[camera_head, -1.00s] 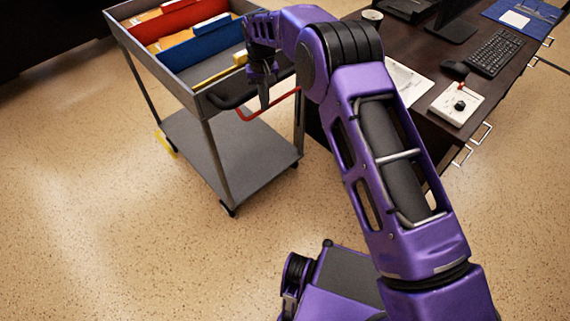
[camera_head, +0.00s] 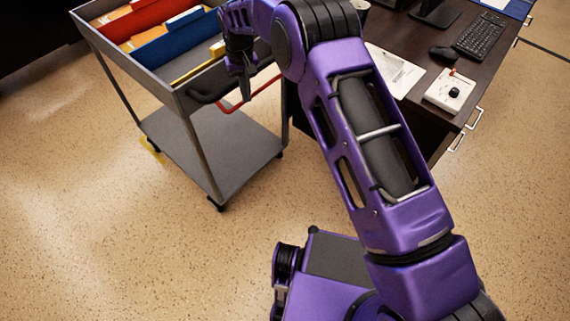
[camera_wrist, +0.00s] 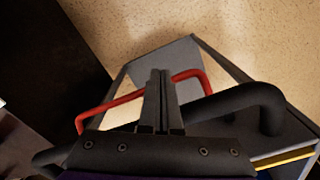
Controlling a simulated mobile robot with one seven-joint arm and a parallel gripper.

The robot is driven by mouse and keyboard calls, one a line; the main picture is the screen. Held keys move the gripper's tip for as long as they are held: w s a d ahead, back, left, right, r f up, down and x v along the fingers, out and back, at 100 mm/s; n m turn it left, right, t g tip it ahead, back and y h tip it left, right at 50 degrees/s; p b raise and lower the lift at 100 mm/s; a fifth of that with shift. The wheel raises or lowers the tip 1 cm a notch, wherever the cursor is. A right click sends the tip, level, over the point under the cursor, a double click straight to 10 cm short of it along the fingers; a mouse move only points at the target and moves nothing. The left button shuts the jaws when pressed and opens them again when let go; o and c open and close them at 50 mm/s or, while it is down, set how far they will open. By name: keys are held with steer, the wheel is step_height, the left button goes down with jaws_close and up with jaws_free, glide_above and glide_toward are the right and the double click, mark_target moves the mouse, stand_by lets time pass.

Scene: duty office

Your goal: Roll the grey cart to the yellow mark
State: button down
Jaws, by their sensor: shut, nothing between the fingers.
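The grey cart (camera_head: 165,91) stands at upper left on casters, with an upper tray and a bare lower shelf (camera_head: 220,150). A black handle (camera_head: 206,97) and a thinner red bar (camera_head: 228,109) are on its near end. The bar (camera_wrist: 108,106) and handle (camera_wrist: 236,102) also show in the wrist view. My gripper (camera_head: 245,96) is shut and empty, its fingertips down close to the bar and handle. In the wrist view the fingers (camera_wrist: 160,78) overlap the bar; I cannot tell whether they touch it. A yellow patch (camera_head: 151,146), perhaps the mark, shows beside the lower shelf, partly hidden.
A dark desk (camera_head: 425,120) stands close on the cart's right, with papers, keyboard (camera_head: 480,36) and a small control box (camera_head: 450,92). Speckled floor is open left of and in front of the cart.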

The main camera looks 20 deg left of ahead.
stand_by(0.4)
steer(key=shift+w+a, duration=0.25)
steer(key=shift+a, duration=0.25)
steer(key=shift+w+a, duration=0.25)
steer(key=shift+a, duration=0.25)
steer(key=shift+d, duration=0.1)
steer(key=s+d+r+p, duration=0.1)
steer(key=d+r+p, duration=0.2)
steer(key=r, duration=1.1)
steer(key=shift+s+d+p, duration=0.2)
steer(key=shift+s+p, duration=0.2)
steer(key=shift+p, duration=0.95)
